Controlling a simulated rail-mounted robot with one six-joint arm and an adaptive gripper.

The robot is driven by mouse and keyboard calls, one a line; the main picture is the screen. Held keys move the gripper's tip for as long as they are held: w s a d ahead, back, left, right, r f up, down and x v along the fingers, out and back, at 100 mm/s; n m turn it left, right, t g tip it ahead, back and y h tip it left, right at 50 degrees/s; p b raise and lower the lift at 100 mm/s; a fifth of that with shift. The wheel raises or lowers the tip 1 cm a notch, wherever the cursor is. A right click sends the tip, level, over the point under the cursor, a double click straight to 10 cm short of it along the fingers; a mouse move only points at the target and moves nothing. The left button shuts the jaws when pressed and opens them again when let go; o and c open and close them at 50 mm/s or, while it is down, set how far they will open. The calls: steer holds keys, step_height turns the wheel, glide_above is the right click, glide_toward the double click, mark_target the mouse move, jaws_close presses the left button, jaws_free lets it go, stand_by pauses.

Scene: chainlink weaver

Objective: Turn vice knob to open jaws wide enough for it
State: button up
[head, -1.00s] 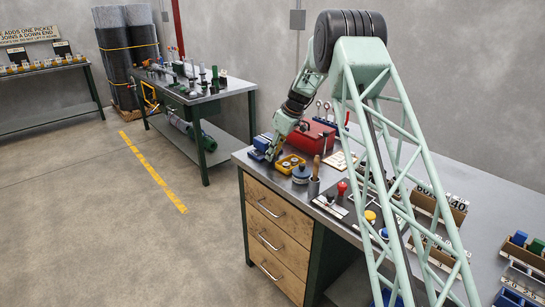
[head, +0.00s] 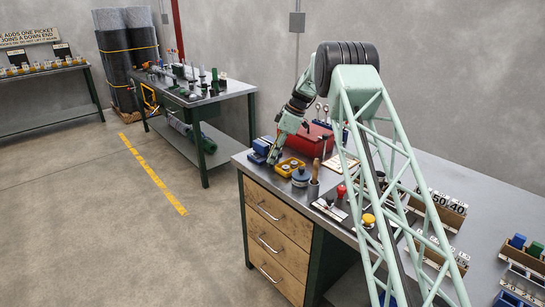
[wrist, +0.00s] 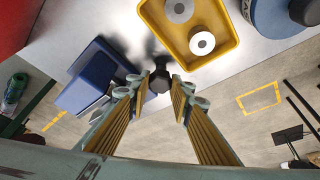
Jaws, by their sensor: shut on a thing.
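The small blue vice (head: 261,146) stands at the left end of the near bench. In the wrist view its blue body (wrist: 97,76) is left of centre, with its dark knob (wrist: 159,79) at the bench edge. My gripper (wrist: 162,96) has its two ribbed fingers on either side of the knob, shut on it. The fingers hide part of the knob, and I cannot tell how wide the vice jaws are. In the head view my gripper (head: 273,157) reaches down just right of the vice.
A yellow tray (wrist: 236,38) with white rolls sits close beside the knob. A blue round tin (head: 300,177) and a red toolbox (head: 312,140) are near. Several small tools and boxes crowd the bench to the right.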

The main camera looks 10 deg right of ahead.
steer(key=shift+f, duration=0.1)
steer(key=o, duration=0.5)
steer(key=shift+d, duration=0.1)
steer(key=shift+v, duration=6.05)
steer(key=shift+s, duration=0.1)
